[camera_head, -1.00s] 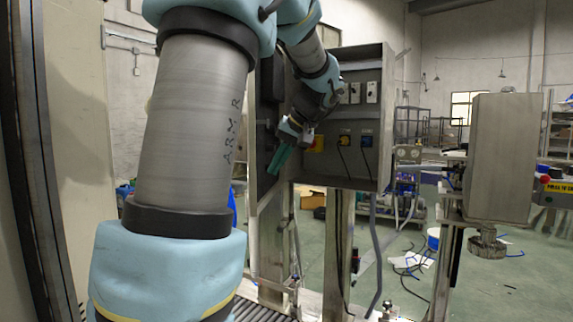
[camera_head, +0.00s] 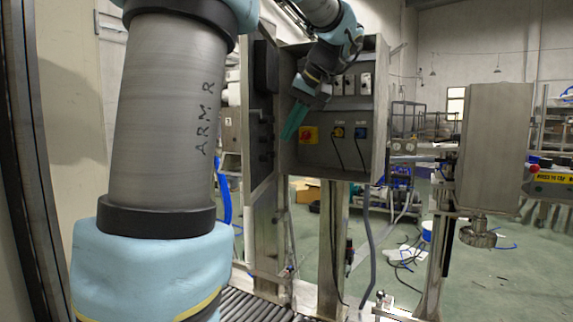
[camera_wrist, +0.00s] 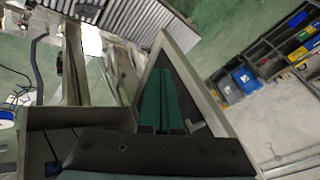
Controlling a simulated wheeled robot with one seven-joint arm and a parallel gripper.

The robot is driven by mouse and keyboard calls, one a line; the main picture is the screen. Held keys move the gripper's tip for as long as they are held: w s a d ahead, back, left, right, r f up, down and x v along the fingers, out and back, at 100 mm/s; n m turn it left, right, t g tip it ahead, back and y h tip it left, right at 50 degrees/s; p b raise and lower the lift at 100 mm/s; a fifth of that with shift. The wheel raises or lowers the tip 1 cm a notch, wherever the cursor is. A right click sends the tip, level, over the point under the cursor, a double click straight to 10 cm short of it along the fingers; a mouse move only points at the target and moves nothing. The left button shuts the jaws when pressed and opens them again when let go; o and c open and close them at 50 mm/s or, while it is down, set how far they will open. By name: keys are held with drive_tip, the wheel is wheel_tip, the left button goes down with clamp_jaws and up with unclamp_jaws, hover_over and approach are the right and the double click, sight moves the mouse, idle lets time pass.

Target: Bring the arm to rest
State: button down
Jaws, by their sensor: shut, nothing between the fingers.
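My gripper (camera_head: 292,122) has green fingers and hangs pointing down in front of the open electrical cabinet. The two fingers lie together with nothing between them. They also show in the wrist view (camera_wrist: 160,95), side by side, pointing away from the camera. My arm comes from the upper left in the head view, with a large grey link marked "ARM R" filling the left side. The gripper is near the cabinet's open door; I cannot tell the exact gap.
The open cabinet (camera_head: 377,110) holds switches, a yellow-backed switch (camera_head: 308,135) and a blue one (camera_head: 361,132). Its door (camera_head: 262,130) stands open at left. A roller conveyor (camera_head: 250,306) lies below. A metal box on a post (camera_head: 490,150) stands at right.

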drive_tip(key=s+a+f+g+h, duration=0.1)
drive_tip(key=s+a+f+h, duration=0.1)
drive_tip(key=s+f, duration=0.3)
drive_tip(key=s+a+f+m+g+h+p, duration=0.1)
drive_tip(key=s+f, duration=0.4)
drive_tip(key=f, duration=0.9)
drive_tip(key=s+a+f+h+p, duration=0.1)
drive_tip(key=s+a+f+h, duration=0.1)
drive_tip(key=s+f, duration=0.4)
wheel_tip(320, 180, down, 4)
drive_tip(key=shift+a+f+m+g+h, duration=0.1)
drive_tip(key=shift+a+m+g+h, duration=0.25)
drive_tip(key=shift+a, duration=0.4)
drive_tip(key=c, duration=1.6)
unclamp_jaws()
